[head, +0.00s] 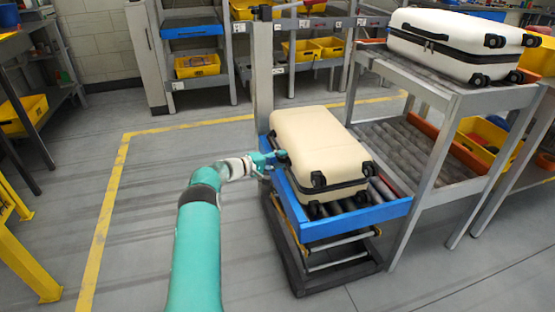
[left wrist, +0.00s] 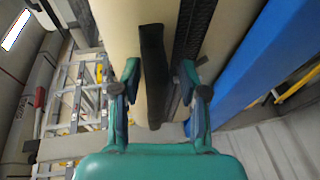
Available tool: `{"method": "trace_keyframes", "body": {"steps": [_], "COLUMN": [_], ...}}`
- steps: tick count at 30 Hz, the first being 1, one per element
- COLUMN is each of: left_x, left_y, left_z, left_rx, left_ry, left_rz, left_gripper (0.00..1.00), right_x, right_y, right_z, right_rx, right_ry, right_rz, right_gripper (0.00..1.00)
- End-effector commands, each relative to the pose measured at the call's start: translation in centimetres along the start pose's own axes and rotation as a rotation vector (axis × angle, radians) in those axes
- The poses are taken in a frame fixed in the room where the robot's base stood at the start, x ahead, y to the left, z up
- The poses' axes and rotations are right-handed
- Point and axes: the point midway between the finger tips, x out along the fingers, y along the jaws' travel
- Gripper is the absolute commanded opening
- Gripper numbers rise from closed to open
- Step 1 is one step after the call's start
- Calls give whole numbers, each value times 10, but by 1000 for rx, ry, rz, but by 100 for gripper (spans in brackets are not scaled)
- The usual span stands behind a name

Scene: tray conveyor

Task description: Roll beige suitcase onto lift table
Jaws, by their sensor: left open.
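The beige suitcase (head: 318,146) lies flat on the rollers of the lift table, which has a blue rim (head: 352,222). The suitcase's black wheels face the front right. My left gripper (head: 277,160) is at the suitcase's left side, by the table's left edge. In the left wrist view the left gripper (left wrist: 158,98) is open, with its fingers on either side of a dark handle strip (left wrist: 153,70). I cannot tell whether the fingers touch the suitcase (left wrist: 118,30). The blue rim (left wrist: 235,75) runs along the right there. My right gripper is not in view.
A grey roller rack (head: 440,130) stands right of the lift table, with a white suitcase (head: 455,45) on its upper level. The lower rollers look bare. Shelves with yellow bins (head: 197,66) stand behind. Floor left of the table is clear, with a yellow line (head: 108,195).

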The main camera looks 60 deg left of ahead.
Motion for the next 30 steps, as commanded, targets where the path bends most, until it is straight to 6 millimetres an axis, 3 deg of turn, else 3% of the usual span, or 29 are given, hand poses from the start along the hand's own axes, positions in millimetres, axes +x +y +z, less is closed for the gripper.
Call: {"method": "trace_keyframes", "body": {"steps": [8,21,30], "left_x": [-17,-98,-117], "left_y": [1,0,-1], "left_z": [-1,-2,0], "left_rx": [0,-1,0], "left_ry": [1,4,1], "left_rz": [-1,-1,-1], "left_gripper": [43,43,43], "right_x": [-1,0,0], "right_y": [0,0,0], "right_z": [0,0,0], "right_rx": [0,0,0], "right_ry": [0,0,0], "right_rz": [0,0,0], "right_gripper": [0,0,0]}}
